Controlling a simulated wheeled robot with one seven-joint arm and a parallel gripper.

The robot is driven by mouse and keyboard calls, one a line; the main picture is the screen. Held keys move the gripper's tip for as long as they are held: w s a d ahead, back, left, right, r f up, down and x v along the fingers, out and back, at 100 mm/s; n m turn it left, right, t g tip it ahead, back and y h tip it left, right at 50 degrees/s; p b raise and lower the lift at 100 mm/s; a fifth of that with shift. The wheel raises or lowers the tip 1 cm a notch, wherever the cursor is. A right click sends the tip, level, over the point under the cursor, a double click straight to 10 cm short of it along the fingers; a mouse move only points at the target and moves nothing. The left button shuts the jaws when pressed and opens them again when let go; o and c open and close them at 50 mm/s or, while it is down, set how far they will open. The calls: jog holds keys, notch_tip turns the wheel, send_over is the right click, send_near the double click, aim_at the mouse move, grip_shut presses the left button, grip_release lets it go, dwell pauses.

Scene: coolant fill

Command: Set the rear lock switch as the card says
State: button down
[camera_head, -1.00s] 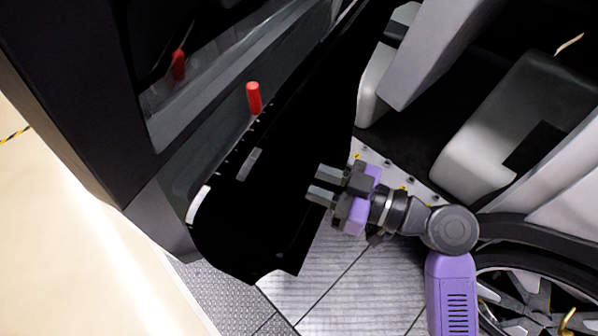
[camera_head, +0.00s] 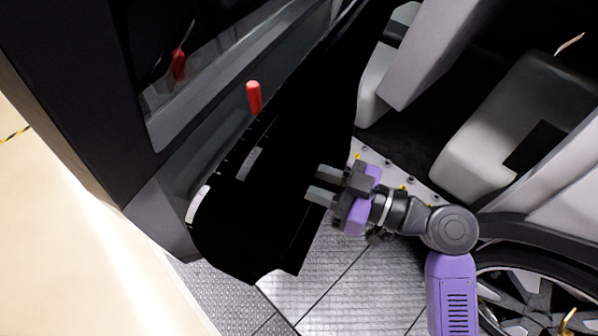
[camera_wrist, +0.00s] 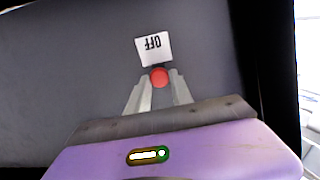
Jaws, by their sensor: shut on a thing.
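A white card (camera_wrist: 154,49) reading "OFF", upside down in the wrist view, lies on a dark grey panel. Just below the card in that view is a small round red switch (camera_wrist: 159,77). My gripper (camera_wrist: 160,84) has one finger on each side of the red switch and is shut on it. In the head view my gripper (camera_head: 318,185) reaches left to the dark door edge. The card and this switch are hidden from the head view, and I cannot tell the switch's setting.
An open car door (camera_head: 175,215) fills the left, with a red peg (camera_head: 254,98) standing on its upper edge. A light seat (camera_head: 510,120) and a car wheel (camera_head: 530,300) are at the right. Tiled floor (camera_head: 350,285) shows below my gripper.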

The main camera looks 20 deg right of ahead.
aim_at(274, 180)
jog(key=shift+f+b, duration=2)
jog(key=shift+b, duration=0.1)
jog(key=c, duration=1.2)
grip_release()
jog(key=shift+o, duration=0.2)
jog(key=b+v, duration=0.1)
jog(key=v, duration=0.7)
